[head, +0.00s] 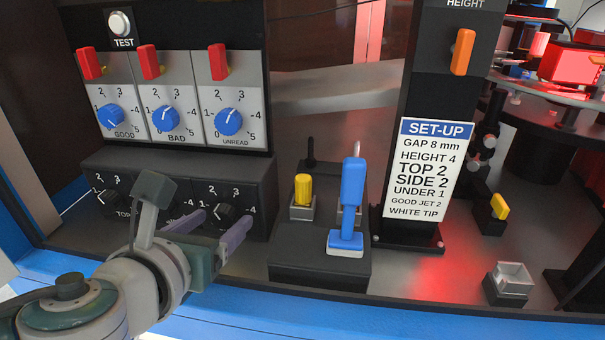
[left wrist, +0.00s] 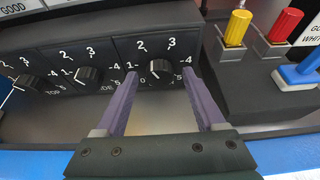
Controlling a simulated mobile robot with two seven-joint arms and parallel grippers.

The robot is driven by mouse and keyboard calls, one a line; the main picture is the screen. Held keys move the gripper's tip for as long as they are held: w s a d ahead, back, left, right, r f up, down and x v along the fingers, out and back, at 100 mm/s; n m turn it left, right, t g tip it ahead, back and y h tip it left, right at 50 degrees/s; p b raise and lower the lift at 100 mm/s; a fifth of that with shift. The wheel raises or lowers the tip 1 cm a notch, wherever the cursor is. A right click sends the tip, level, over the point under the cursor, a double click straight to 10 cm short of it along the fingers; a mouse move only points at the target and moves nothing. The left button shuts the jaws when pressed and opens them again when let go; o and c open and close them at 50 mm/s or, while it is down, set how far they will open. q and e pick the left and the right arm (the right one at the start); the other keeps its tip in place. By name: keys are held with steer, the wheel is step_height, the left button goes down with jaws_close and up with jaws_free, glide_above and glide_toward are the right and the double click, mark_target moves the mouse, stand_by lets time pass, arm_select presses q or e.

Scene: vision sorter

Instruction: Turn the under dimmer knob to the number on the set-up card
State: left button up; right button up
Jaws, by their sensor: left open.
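The under dimmer knob (head: 225,211) is a small black knob on the low black panel, the rightmost of three. It also shows in the left wrist view (left wrist: 160,68), where its white mark seems to point lower left, near 0. My left gripper (head: 226,217) is open, with purple fingers on either side of this knob in the picture. In the left wrist view the gripper (left wrist: 160,74) shows a clear gap between each finger and the knob. I cannot tell whether the tips reach knob depth. The set-up card (head: 429,168) reads UNDER 1.
The side dimmer knob (left wrist: 88,75) and top dimmer knob (left wrist: 27,82) sit to the left. Above are blue knobs (head: 229,121) and red switches (head: 218,62).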

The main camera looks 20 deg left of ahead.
arm_select(q)
steer(key=shift+w, duration=0.15)
steer(key=shift+c, duration=0.3)
jaws_close()
